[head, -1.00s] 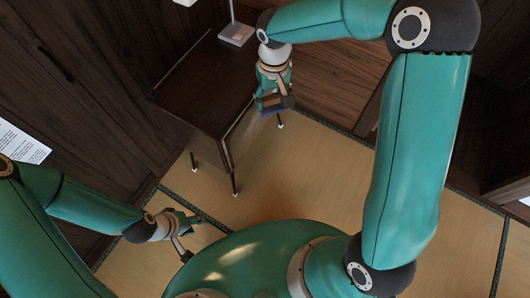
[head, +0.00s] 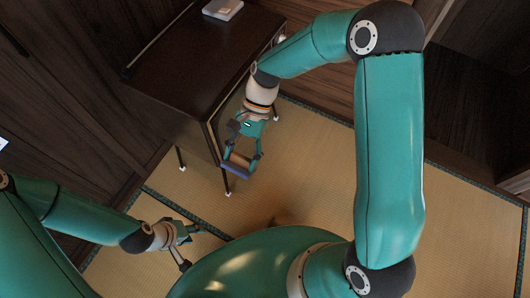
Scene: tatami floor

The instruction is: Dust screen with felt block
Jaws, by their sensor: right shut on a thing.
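My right gripper (head: 239,163) is shut on a small block with a dark blue face and a brown face, the felt block (head: 235,169). It hangs over the floor, just off the right side of the dark desk (head: 190,60), apart from it. My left gripper (head: 193,247) is low at the lower left, with its fingers spread and nothing between them. A pale grey base (head: 222,9) stands on the desk at the top edge of the head view. No screen face shows; whatever stands above the base is cut off.
Dark wooden panels (head: 60,90) rise at the left. Tatami floor (head: 310,190) with dark borders lies open on the right of the desk.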

